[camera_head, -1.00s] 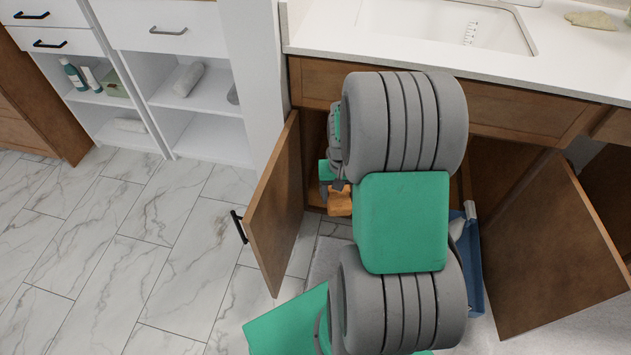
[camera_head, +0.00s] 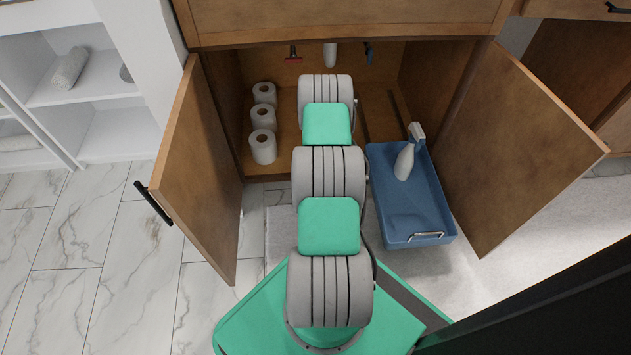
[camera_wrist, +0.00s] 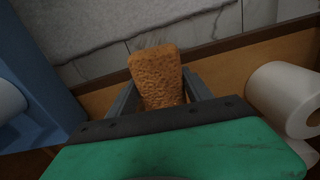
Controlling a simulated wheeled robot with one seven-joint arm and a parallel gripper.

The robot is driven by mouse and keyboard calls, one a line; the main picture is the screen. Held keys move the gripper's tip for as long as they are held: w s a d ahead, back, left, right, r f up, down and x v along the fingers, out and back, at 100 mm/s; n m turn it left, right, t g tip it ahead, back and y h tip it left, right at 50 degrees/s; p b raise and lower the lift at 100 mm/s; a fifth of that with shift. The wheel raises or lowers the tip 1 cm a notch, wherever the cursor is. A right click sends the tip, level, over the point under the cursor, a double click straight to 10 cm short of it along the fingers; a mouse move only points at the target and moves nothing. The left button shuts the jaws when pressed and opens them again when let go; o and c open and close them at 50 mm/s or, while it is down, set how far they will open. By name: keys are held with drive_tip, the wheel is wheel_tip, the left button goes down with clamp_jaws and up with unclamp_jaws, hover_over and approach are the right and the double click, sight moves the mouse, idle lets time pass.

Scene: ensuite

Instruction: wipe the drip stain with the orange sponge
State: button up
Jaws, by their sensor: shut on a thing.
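The orange sponge (camera_wrist: 155,68) is held between the jaws of my gripper (camera_wrist: 160,92) in the wrist view, its rough face showing. In the head view my arm reaches into the open sink cabinet (camera_head: 345,28), and my own links hide the gripper and sponge. I do not see a drip stain in either view; part of the cabinet floor and back is hidden behind my arm.
Several toilet rolls (camera_head: 263,146) stand along the cabinet's left side; one roll (camera_wrist: 286,98) is close beside my gripper. A blue tray (camera_head: 418,205) with a spray bottle (camera_head: 405,160) sits right of my arm. Open doors flank it, left (camera_head: 200,170) and right (camera_head: 520,150).

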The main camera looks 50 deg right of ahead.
drive_tip(key=w+d+r, duration=0.5)
drive_tip(key=w+d, duration=0.1)
wheel_tip(320, 180, down, 6)
drive_tip(key=b, duration=0.3)
drive_tip(key=shift+d, duration=0.1)
drive_tip(key=shift+f, duration=0.1)
drive_tip(key=shift+f, duration=1)
